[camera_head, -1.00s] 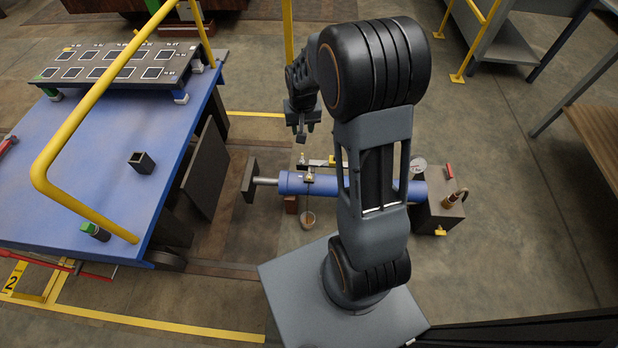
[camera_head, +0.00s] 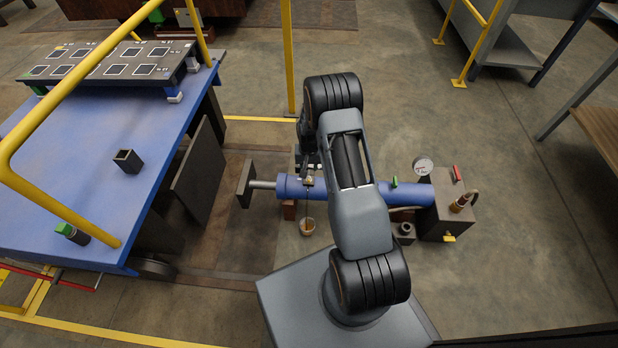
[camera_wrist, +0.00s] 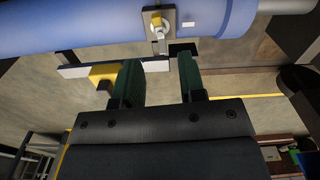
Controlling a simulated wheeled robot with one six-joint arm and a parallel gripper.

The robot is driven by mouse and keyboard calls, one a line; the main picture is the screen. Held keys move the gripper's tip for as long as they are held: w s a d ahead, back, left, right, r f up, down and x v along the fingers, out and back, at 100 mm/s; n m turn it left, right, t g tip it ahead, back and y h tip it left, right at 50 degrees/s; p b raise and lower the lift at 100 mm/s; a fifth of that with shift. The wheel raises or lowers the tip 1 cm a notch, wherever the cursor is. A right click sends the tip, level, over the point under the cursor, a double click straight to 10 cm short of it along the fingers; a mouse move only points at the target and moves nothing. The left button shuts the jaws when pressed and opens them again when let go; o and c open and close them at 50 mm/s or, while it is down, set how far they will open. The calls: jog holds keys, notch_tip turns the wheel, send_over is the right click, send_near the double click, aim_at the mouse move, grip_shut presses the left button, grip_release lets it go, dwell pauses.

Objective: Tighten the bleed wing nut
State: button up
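A blue cylinder (camera_head: 290,186) lies across the floor in front of my base. On its side is a small brass fitting (camera_head: 309,181), likely the bleed wing nut; a small cup hangs below it. In the wrist view, the brass piece (camera_wrist: 156,19) sits on a dark plate on the blue cylinder (camera_wrist: 80,28), with a small metal spout at it. My gripper (camera_wrist: 158,64) is open and empty, its two green-padded fingers apart. The fingertips point toward the fitting, short of it. In the head view, my arm mostly hides the gripper.
A white strip (camera_wrist: 75,71) with a yellow part lies by the left finger. A pressure gauge (camera_head: 423,166) and dark end block (camera_head: 438,220) are at the cylinder's right end. A blue table (camera_head: 95,215) with yellow rails stands left.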

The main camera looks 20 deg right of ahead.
aim_at(309, 175)
jog(key=shift+f+b, duration=0.95)
jog(key=shift+f, duration=2.1)
grip_shut()
